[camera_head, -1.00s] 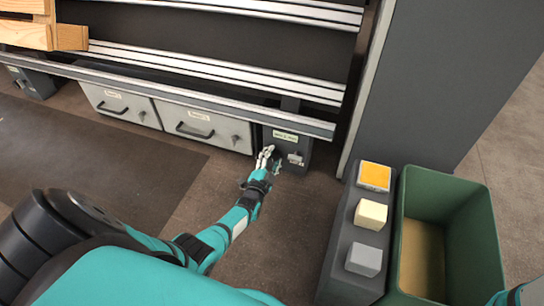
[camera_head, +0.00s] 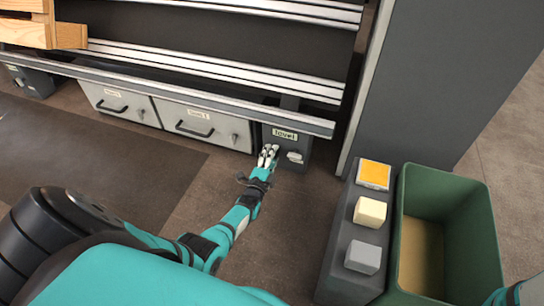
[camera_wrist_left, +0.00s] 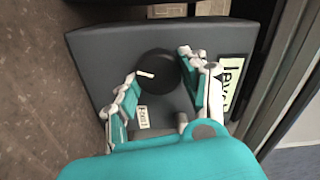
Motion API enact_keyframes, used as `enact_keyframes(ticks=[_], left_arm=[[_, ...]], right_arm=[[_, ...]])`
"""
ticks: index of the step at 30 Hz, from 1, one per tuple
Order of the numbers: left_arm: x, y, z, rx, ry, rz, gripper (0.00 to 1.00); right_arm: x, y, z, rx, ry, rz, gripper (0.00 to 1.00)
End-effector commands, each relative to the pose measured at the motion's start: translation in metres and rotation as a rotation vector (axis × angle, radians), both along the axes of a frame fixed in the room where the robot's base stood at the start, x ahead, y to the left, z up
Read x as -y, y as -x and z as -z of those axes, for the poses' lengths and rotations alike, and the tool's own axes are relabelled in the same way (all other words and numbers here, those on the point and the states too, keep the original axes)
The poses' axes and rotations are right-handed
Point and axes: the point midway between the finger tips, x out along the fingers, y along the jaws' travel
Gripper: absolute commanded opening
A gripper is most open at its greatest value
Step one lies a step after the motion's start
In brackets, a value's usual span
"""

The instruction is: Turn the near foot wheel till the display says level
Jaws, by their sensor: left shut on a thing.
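The near foot unit is a dark grey box (camera_head: 294,166) at the right end of the lower rail. Its display (camera_head: 284,135) shows dark letters on pale green that read "level"; in the left wrist view the display (camera_wrist_left: 232,82) is partly covered by a finger. The black round foot wheel (camera_wrist_left: 160,70) with a white mark sits on the box's face in the wrist view. My left gripper (camera_head: 268,152) is at the box, its two fingers on opposite sides of the wheel and shut on it. The gripper hides the wheel in the head view. My right gripper is out of view.
Grey drawers (camera_head: 203,125) with black handles stand left of the foot. A dark grey panel (camera_head: 440,80) rises to the right. A green bin (camera_head: 493,235) and a grey stand (camera_head: 340,255) with orange, cream and grey blocks are at right. Metal rails (camera_head: 200,72) run above.

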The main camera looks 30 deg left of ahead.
Motion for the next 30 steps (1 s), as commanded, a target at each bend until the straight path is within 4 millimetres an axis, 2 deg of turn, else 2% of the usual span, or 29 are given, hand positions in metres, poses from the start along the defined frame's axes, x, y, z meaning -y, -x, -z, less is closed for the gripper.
enact_keyframes(ticks=[7,8,12,25,30], left_arm=[[0.0008,-0.0003,0.0003,-0.001,0.001,0.0,0.12],[0.0008,-0.0003,0.0003,0.0,0.001,0.001,0.48],[0.0006,-0.0003,0.0002,0.0,0.002,0.0,0.67],[0.0001,-0.0001,0.0,0.001,0.004,0.0,0.68],[-0.0002,0.0001,-0.0005,0.02,0.084,0.001,0.68]], right_arm=[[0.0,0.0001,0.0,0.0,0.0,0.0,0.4],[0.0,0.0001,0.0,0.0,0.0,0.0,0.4],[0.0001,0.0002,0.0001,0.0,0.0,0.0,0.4],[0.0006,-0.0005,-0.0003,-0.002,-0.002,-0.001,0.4],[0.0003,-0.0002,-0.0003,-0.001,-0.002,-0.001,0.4]])
